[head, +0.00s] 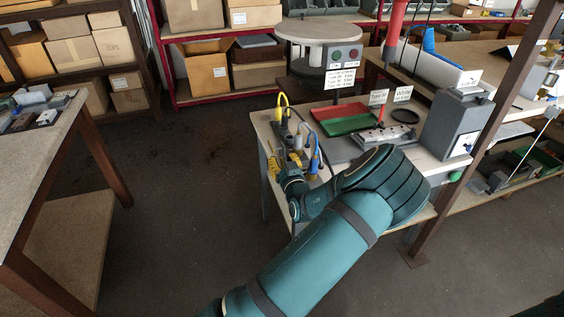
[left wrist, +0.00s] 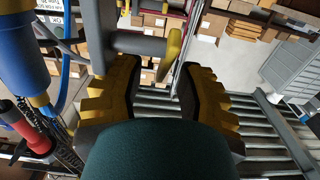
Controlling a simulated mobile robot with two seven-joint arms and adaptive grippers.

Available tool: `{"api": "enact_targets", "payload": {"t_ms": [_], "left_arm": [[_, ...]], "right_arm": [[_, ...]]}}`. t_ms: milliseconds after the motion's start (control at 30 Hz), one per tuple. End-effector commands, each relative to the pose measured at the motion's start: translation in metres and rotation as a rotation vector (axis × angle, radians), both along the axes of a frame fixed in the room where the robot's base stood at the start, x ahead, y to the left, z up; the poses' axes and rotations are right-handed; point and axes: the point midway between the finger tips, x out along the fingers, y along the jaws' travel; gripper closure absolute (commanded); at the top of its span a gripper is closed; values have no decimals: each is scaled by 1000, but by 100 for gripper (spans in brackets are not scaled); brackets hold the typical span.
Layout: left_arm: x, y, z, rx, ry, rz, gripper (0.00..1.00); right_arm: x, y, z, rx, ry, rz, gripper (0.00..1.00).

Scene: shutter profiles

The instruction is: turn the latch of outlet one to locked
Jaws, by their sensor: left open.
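My left gripper (head: 279,167) is at the left end of the workbench, beside a cluster of connectors with yellow and blue parts (head: 306,147). In the left wrist view my left gripper (left wrist: 157,75) shows two yellow-and-black fingers spread apart. A grey lever with a yellow end (left wrist: 143,45) lies across the gap between the fingertips; it looks like a latch, and I see no grip on it. I cannot read which outlet it belongs to or whether it is locked. My teal arm hides part of the bench front. My right gripper is not in view.
A blue connector (left wrist: 25,45) and a red-and-black one (left wrist: 27,130) stand left of the fingers. Red and green trays (head: 345,118) and a grey box (head: 455,125) are on the bench. Floor to the left is clear.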

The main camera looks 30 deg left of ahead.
Motion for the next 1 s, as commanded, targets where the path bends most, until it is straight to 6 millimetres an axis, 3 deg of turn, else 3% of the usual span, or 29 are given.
{"api": "enact_targets", "payload": {"t_ms": [367,467,500,1000], "left_arm": [[3,4,0,0,1,1,61],[3,4,0,0,1,1,96],[3,4,0,0,1,1,100],[5,6,2,-54,42,1,100]], "right_arm": [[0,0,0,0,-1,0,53],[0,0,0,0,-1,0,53],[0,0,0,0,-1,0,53],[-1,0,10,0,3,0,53]]}}
